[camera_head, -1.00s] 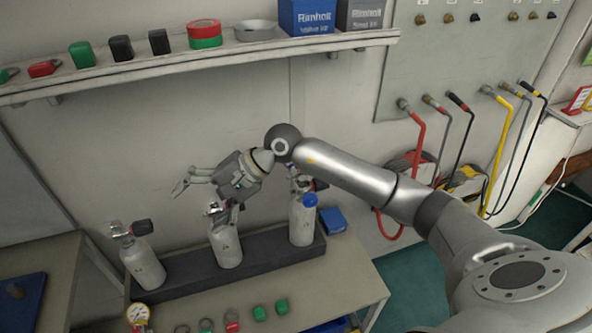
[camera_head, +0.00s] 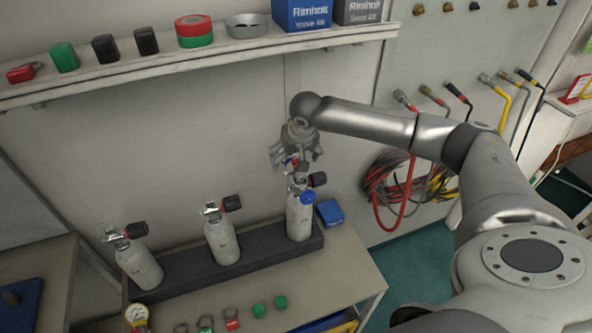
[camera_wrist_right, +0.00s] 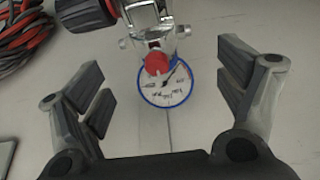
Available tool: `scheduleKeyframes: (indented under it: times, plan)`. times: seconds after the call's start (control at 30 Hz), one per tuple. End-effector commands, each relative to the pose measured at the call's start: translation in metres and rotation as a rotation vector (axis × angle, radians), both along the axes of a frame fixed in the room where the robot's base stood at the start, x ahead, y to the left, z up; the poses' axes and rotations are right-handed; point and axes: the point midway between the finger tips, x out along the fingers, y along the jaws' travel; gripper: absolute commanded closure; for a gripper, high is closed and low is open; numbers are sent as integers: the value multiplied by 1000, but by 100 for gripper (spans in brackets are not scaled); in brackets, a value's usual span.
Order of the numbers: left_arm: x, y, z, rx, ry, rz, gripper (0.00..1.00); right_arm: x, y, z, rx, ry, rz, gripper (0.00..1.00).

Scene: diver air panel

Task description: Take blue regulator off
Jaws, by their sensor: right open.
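The blue regulator (camera_head: 307,197) sits on the valve of the rightmost grey cylinder (camera_head: 299,218). In the right wrist view its blue-rimmed gauge (camera_wrist_right: 168,88) and red knob (camera_wrist_right: 156,63) show between the spread fingers. The chrome valve body and black handwheel (camera_wrist_right: 86,14) are at the top of that view. My right gripper (camera_head: 292,162) is open, just above the cylinder top, and partly hides the fitting. I cannot tell if a finger touches it. My left gripper is not in view.
Two more cylinders (camera_head: 222,240) (camera_head: 140,266) stand in the dark rack (camera_head: 188,272) to the left. A blue box (camera_head: 330,212) is close on the right. A shelf (camera_head: 200,67) runs above. Coiled hoses (camera_head: 405,190) hang on the right wall.

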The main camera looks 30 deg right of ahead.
Motion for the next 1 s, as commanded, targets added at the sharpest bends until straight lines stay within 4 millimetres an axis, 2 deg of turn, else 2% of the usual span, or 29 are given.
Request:
scheduleKeyframes:
  times: [0.17,0.3,0.63,1.0]
  plan:
    - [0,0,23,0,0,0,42,5,-3,-21,1,7,-1,11]
    - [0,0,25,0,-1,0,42,11,-5,-38,2,4,-1,11]
    - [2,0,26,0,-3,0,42,14,-5,-45,1,1,0,11]
    - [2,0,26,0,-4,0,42,14,-6,-45,2,1,-1,57]
